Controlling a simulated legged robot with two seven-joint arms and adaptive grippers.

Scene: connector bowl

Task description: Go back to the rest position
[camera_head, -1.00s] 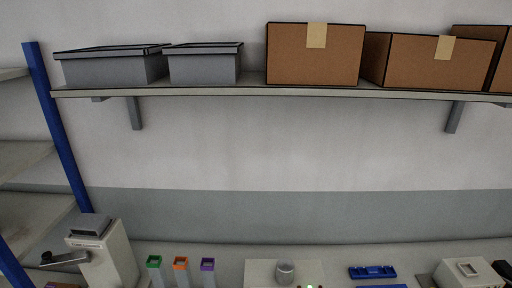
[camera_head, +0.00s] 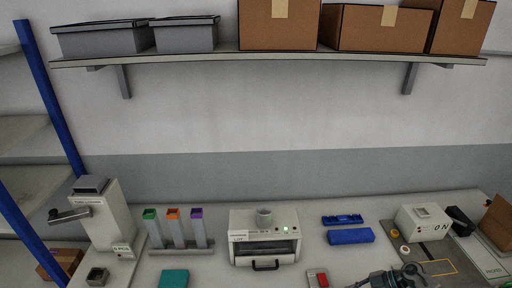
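My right gripper (camera_head: 394,279) shows only in part at the bottom edge, right of centre, as dark grey linkage over the bench. The rest of it is cut off by the frame, and I cannot tell whether its fingers are open or shut. My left gripper is not in view.
At left stand a lever machine (camera_head: 103,225) and tubes with green, orange and purple tops (camera_head: 173,229). Blue parts (camera_head: 350,236), a teal block (camera_head: 173,278), a red-and-grey item (camera_head: 318,278) and a white box (camera_head: 422,221) sit on the bench. A shelf (camera_head: 270,57) holds bins and cartons.

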